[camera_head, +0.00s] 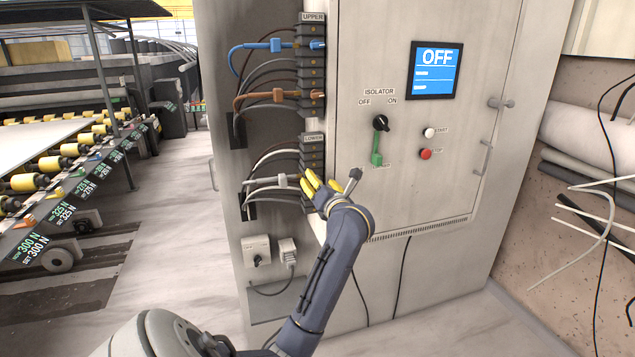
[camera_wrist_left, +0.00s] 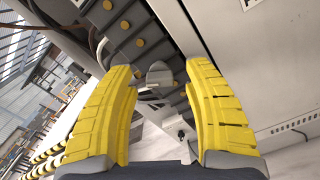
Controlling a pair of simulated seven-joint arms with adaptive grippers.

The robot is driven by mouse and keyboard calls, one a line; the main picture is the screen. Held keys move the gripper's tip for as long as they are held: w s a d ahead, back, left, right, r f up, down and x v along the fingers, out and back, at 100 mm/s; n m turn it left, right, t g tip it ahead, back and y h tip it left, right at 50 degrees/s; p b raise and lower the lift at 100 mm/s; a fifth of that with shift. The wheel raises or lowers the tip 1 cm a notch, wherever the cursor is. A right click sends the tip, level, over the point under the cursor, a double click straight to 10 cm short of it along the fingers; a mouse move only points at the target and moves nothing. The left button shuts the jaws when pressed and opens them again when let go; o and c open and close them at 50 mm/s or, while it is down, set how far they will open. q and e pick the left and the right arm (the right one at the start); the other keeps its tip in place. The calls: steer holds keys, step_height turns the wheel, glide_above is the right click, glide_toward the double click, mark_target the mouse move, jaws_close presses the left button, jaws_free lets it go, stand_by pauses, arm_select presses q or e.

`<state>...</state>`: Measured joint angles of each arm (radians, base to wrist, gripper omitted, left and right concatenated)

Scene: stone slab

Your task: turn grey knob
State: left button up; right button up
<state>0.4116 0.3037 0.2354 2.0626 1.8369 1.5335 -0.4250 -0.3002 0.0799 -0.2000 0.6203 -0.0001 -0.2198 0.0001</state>
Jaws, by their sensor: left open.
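My left gripper (camera_head: 322,182) is open in front of the cabinet, by the lower row of dark terminals (camera_head: 313,152). In the left wrist view its two yellow fingers (camera_wrist_left: 160,76) stand apart. A grey rounded piece (camera_wrist_left: 158,70) shows between the fingertips; I cannot tell whether it is the grey knob or whether the fingers touch it. A grey cable fitting (camera_head: 280,181) sits left of the gripper in the head view. My right gripper is not in view.
The panel has a blue screen (camera_head: 435,70) reading OFF, a white button (camera_head: 429,132) and a red button (camera_head: 425,154). Blue and brown cables loop left of the upper terminals. A small grey box (camera_head: 257,251) is low on the cabinet side. A roller conveyor is at left.

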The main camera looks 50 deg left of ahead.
arm_select(q)
steer(key=shift+w+a, duration=0.25)
steer(key=shift+a, duration=0.4)
jaws_close()
stand_by(0.4)
